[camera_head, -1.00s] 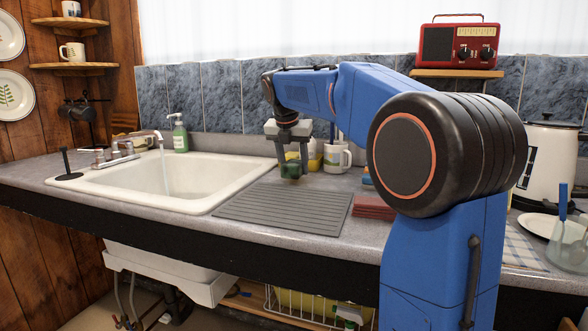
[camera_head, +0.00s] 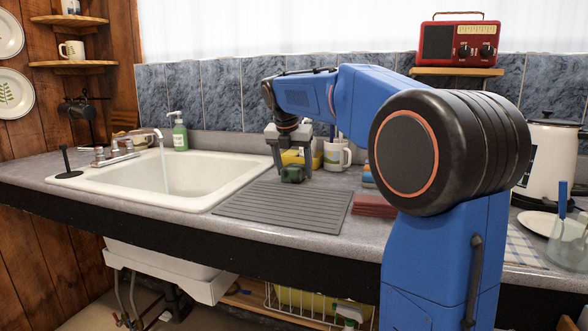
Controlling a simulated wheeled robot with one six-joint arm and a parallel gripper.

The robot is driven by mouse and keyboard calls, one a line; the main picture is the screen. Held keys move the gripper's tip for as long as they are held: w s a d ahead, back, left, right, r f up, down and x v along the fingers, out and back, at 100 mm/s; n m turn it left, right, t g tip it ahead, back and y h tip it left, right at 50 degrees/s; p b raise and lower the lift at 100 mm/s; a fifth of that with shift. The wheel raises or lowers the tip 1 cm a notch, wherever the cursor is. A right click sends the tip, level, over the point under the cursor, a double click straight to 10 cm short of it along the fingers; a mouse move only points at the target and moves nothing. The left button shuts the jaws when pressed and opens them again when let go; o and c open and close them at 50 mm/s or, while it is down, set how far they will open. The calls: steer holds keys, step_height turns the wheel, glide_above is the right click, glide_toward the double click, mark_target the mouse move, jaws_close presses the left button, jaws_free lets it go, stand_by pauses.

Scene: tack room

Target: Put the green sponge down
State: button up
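The green sponge (camera_head: 292,174) sits low at the back edge of the grey ribbed drying mat (camera_head: 285,207). I cannot tell whether it rests on the mat or on the counter just behind it. My gripper (camera_head: 292,172) points down over the sponge. Its two fingers are spread, one on each side of the sponge, and look apart from it. The sponge's back is hidden from this view.
The sink (camera_head: 175,178) with running water is left of the mat. A white mug (camera_head: 336,155) and a yellow item (camera_head: 292,157) stand close behind my gripper. Folded red cloths (camera_head: 374,206) lie right of the mat. The mat's front is clear.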

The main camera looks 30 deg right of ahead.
steer(key=shift+r, duration=0.1)
steer(key=shift+r, duration=0.35)
steer(key=v, duration=1.2)
steer(key=shift+f, duration=0.1)
